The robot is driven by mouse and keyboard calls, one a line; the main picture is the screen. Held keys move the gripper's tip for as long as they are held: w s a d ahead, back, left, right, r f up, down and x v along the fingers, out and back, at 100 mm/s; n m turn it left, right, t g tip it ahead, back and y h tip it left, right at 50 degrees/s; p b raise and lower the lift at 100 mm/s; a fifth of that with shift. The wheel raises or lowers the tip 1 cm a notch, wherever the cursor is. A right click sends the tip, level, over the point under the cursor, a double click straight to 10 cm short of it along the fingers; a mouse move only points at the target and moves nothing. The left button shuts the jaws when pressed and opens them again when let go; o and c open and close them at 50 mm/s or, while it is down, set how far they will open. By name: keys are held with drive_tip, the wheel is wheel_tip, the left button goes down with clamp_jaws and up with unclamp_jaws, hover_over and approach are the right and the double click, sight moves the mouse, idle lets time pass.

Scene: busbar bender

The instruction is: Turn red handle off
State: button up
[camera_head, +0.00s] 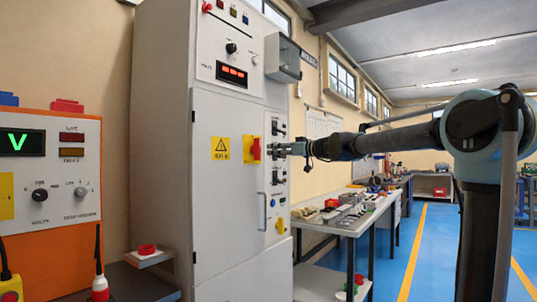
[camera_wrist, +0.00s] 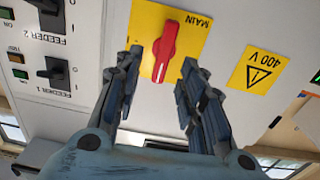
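The red handle (camera_wrist: 165,50) sits on a yellow plate (camera_wrist: 193,33) marked MAIN, seen upside down in the wrist view. In the head view the red handle (camera_head: 256,149) is on the front of the tall grey cabinet (camera_head: 220,200) and looks upright. My gripper (camera_wrist: 160,72) is open in the wrist view, with one finger on each side of the handle's lower part in the picture. Whether the fingers touch the handle, I cannot tell. In the head view my gripper (camera_head: 285,149) is at the right of the handle, near the cabinet front.
Black FEEDER switches (camera_wrist: 58,73) are left of the plate in the wrist view. A yellow 400 V sign (camera_wrist: 257,66) is on the right. An orange panel (camera_head: 50,190) stands at the left in the head view. A workbench (camera_head: 355,222) with parts is beyond the cabinet.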

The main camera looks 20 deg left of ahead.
drive_tip(key=shift+v, duration=1.8)
drive_tip(key=shift+w, duration=0.1)
drive_tip(key=s+d+f+m+g+h, duration=0.1)
drive_tip(key=s+d+f+m+h, duration=0.3)
drive_tip(key=s+d+f, duration=0.7)
drive_tip(key=s+d+f+m+g+h, duration=0.1)
drive_tip(key=s+d+f+m+h, duration=0.4)
drive_tip(key=s+d+f, duration=0.7)
drive_tip(key=s+d+f+m+g+h, duration=0.1)
drive_tip(key=s+d+f+m+h, duration=0.4)
drive_tip(key=d+f, duration=1.8)
drive_tip(key=s+f+h, duration=0.3)
drive_tip(key=s+f, duration=0.3)
drive_tip(key=f, duration=0.1)
drive_tip(key=shift+s+f+g, duration=0.2)
drive_tip(key=shift+g, duration=0.1)
drive_tip(key=shift+w+f, duration=0.2)
drive_tip(key=shift+w, duration=0.25)
